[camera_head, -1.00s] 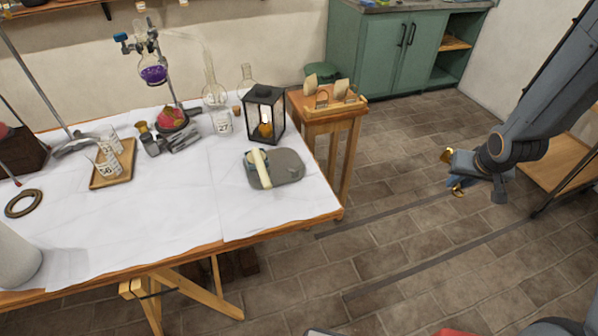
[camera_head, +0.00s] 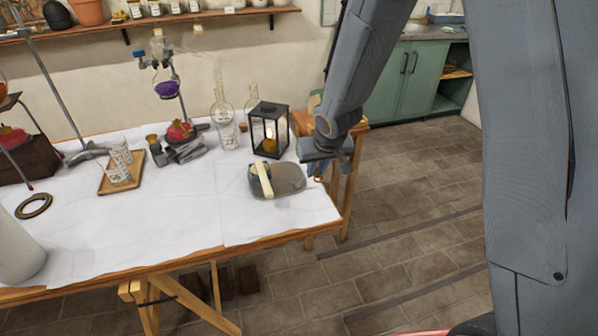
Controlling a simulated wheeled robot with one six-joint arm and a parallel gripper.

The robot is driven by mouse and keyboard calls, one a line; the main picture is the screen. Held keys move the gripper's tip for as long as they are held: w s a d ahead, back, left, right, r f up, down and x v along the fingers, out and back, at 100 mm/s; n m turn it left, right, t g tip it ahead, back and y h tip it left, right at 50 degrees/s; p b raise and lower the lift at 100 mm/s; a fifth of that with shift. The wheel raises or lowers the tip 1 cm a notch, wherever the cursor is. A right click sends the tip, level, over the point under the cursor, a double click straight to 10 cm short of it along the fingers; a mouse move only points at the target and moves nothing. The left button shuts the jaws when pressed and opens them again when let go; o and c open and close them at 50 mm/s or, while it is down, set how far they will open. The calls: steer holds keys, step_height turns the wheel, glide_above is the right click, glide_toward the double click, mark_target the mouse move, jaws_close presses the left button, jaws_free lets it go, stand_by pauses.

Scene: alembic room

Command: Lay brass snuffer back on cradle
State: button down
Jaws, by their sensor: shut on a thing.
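My gripper (camera_head: 320,170) hangs near the right end of the table, in front of the small wooden stand. It is shut on the brass snuffer, of which only a small brass bit (camera_head: 319,179) shows below the jaws. The rest of the snuffer is hidden by my gripper. The wooden stand (camera_head: 302,122) is behind the lantern's right side. A tan piece on it (camera_head: 314,102), seemingly part of the cradle, shows at the left of my arm. My arm covers most of the stand's top, so how the snuffer lies relative to the cradle cannot be told.
A black lantern (camera_head: 269,131) stands close left of my gripper. Glass flasks (camera_head: 222,120) stand farther left on the white-covered table (camera_head: 190,215). The floor to the right is clear.

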steer(key=shift+n, duration=0.3)
steer(key=a+f+b, duration=0.2)
steer(key=b, duration=0.1)
steer(key=a+f+b, duration=0.2)
steer(key=b, duration=0.2)
steer(key=shift+a+f, duration=0.15)
steer(key=shift+f, duration=0.1)
steer(key=shift+s+f+b, duration=0.1)
steer(key=shift+f+b, duration=0.1)
steer(key=shift+b, duration=0.1)
steer(key=shift+s+f, duration=0.1)
steer(key=shift+f, duration=0.05)
stand_by(0.7)
steer(key=c, duration=1.6)
jaws_free()
